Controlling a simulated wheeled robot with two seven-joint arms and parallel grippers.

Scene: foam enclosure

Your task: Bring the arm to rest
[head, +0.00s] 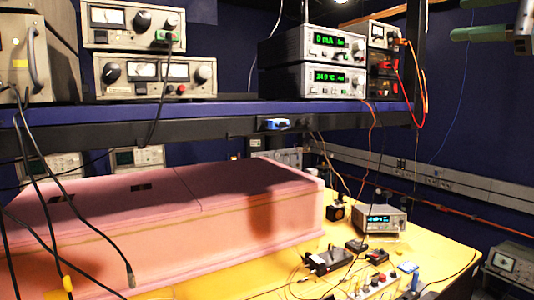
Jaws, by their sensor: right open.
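My right gripper (458,19) shows at the top right corner of the head view. Its two pale green fingers point left, one above the other, with a clear gap between them. It is open, and I see nothing between the fingers. It is raised in front of the dark blue wall, to the right of the shelf post. Part of it is cut off by the picture edge. My left gripper is not in view.
A pink foam enclosure (240,205) lies on the yellow bench (430,255). Above it, a shelf (230,114) carries several instruments, including two with green displays (325,76). Cables hang at left and near the shelf post. A small meter (380,219) and boxes stand on the bench.

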